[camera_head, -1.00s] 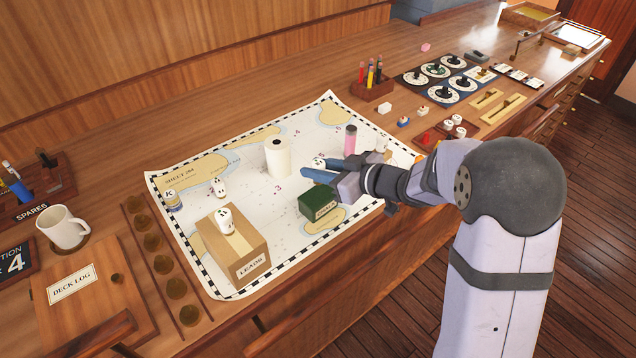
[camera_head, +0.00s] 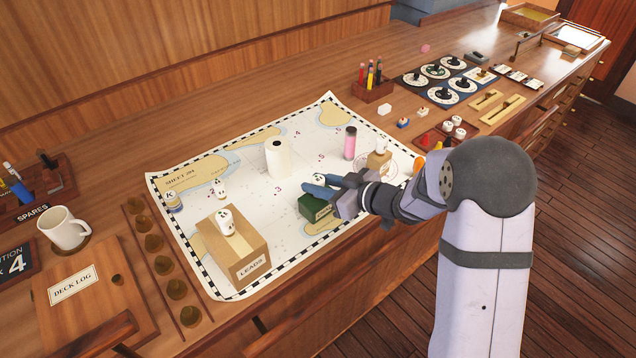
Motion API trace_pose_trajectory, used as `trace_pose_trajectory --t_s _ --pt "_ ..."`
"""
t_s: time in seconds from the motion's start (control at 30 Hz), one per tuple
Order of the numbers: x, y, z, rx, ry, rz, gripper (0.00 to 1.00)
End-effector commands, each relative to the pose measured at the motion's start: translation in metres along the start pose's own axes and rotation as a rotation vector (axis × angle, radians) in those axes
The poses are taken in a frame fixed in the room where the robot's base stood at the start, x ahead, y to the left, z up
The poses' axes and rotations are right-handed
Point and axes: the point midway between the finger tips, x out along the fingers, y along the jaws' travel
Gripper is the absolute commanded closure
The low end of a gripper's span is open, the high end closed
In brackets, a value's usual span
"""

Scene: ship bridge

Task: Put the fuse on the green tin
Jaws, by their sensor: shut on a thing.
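The green tin (camera_head: 311,207) is a small dark green box with a pale label, standing on the chart near its front edge. My gripper (camera_head: 319,187) has its blue fingers over the tin and is shut on a small white piece with dark dots, which I take for the fuse (camera_head: 319,179). The fuse is upright at the tin's top; I cannot tell whether it touches. The fingers hide its lower part and some of the tin's top. Similar white pieces stand on the chart (camera_head: 219,188), on the LEADS box (camera_head: 226,223) and on a small tan block (camera_head: 381,147).
The cardboard LEADS box (camera_head: 249,265) stands left of the tin. A white roll (camera_head: 278,157) and a pink-and-dark cylinder (camera_head: 349,143) stand behind it. The tan block (camera_head: 379,161) is to the right. The chart (camera_head: 250,190) between them has free room.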

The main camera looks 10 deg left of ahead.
Motion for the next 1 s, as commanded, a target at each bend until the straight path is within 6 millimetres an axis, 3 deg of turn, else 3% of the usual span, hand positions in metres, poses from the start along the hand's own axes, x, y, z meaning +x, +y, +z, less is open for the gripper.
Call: trace_pose_trajectory --t_s 0.1,0.13,0.2,0.67,1.0 --pt "0.002 0.000 0.004 0.001 0.000 0.000 0.97" --pt "0.001 0.000 0.003 0.000 0.000 0.000 0.68" --pt "0.001 0.000 0.002 0.000 0.000 0.000 0.56" --pt "-0.006 0.001 -0.001 -0.001 0.001 0.003 0.56" --pt "-0.058 0.002 0.000 -0.001 0.002 0.006 0.56"
